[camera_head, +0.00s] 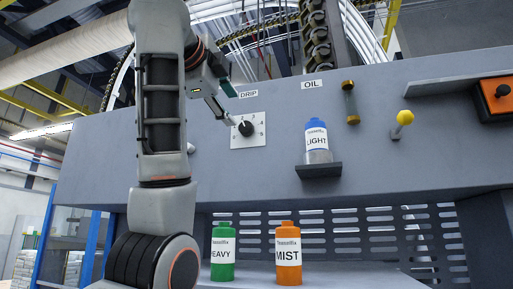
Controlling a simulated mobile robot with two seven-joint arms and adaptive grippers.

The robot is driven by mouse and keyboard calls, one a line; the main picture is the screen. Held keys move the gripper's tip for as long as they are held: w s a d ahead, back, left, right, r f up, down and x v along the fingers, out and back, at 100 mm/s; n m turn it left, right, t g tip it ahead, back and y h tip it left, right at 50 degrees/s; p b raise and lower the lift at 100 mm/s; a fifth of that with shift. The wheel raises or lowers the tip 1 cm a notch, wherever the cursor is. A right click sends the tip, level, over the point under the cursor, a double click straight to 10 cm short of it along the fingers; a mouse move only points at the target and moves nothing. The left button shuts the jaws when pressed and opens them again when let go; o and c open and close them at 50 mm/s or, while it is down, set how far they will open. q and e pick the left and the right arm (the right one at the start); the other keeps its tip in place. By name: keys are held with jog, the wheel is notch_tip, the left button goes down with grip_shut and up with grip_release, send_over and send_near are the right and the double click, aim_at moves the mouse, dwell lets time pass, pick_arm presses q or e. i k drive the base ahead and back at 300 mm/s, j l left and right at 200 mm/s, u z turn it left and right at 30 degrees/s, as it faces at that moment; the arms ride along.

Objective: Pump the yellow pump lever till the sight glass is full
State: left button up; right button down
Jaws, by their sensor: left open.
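The yellow pump lever (404,118) sticks out from the grey panel at the right, its round yellow knob on a short pale stem. The sight glass (350,102) is a small upright tube with brass-coloured ends, left of the lever and right of the OIL label. Its fill level is too small to tell. My left gripper (228,117) is open, its fingers beside the black DRIP knob (244,128), well left of the lever. I cannot tell whether it touches the knob. My right gripper is out of view.
A blue-capped LIGHT bottle (317,138) stands on a small dark shelf (318,171) on the panel. An orange box with a black button (495,97) is at far right.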

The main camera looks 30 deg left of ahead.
aim_at(405, 118)
jog(key=k+l, duration=0.15)
jog(key=l, duration=0.25)
jog(key=k+l, duration=0.15)
jog(key=l, duration=0.25)
jog(key=k+l, duration=0.15)
jog(key=l, duration=0.2)
jog(key=k+l, duration=0.15)
jog(key=l, duration=0.25)
jog(key=k+l, duration=0.15)
jog(key=l, duration=0.25)
